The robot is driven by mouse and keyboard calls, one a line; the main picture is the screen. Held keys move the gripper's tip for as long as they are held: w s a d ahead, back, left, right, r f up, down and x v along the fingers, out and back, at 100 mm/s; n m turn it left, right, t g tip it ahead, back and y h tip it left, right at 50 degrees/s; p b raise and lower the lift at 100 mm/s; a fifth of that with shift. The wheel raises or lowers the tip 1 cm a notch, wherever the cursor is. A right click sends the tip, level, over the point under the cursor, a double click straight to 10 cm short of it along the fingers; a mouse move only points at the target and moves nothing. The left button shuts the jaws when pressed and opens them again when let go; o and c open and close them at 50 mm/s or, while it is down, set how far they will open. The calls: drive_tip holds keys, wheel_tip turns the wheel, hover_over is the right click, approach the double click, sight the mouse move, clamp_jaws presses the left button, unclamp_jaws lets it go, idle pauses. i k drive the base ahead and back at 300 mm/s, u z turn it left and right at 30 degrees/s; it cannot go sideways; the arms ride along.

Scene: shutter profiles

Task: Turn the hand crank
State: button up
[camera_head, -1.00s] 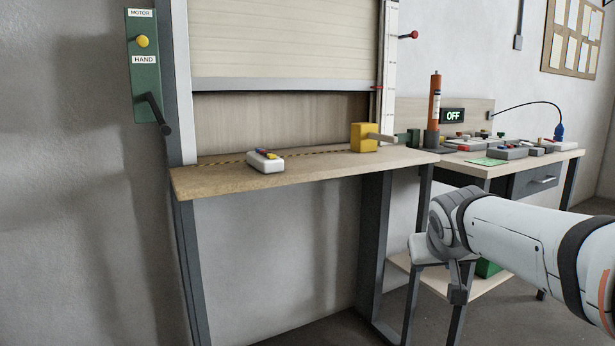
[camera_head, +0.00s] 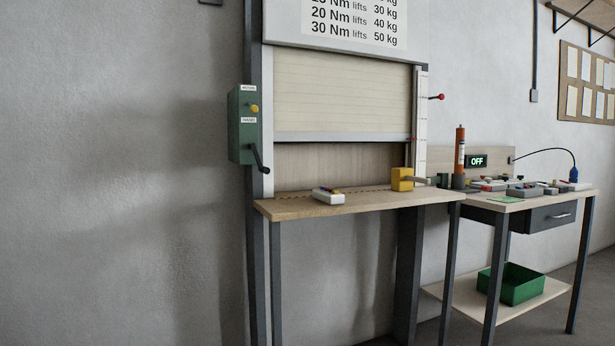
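The hand crank (camera_head: 258,158) is a dark lever on the lower front of a green box (camera_head: 240,125) on the left post of the shutter frame. It slants down to the right and ends in a dark grip. The box has MOTOR and HAND labels and a yellow knob (camera_head: 254,109) between them. The cream shutter (camera_head: 340,95) is partly lowered, with a grey bottom bar (camera_head: 345,137) and a gap above the bench. My gripper is not in view.
A wooden bench (camera_head: 360,203) under the shutter carries a white controller (camera_head: 328,196) and a yellow block (camera_head: 402,179). A side table (camera_head: 515,204) at right holds an orange cylinder (camera_head: 460,150), an OFF display (camera_head: 477,161) and several devices. A green bin (camera_head: 511,284) sits below. The left wall side is clear.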

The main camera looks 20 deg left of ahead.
sight(261, 168)
drive_tip(key=z, duration=0.55)
drive_tip(key=k, duration=0.3)
drive_tip(key=u, duration=1.35)
drive_tip(key=i, duration=0.8)
drive_tip(key=z, duration=0.15)
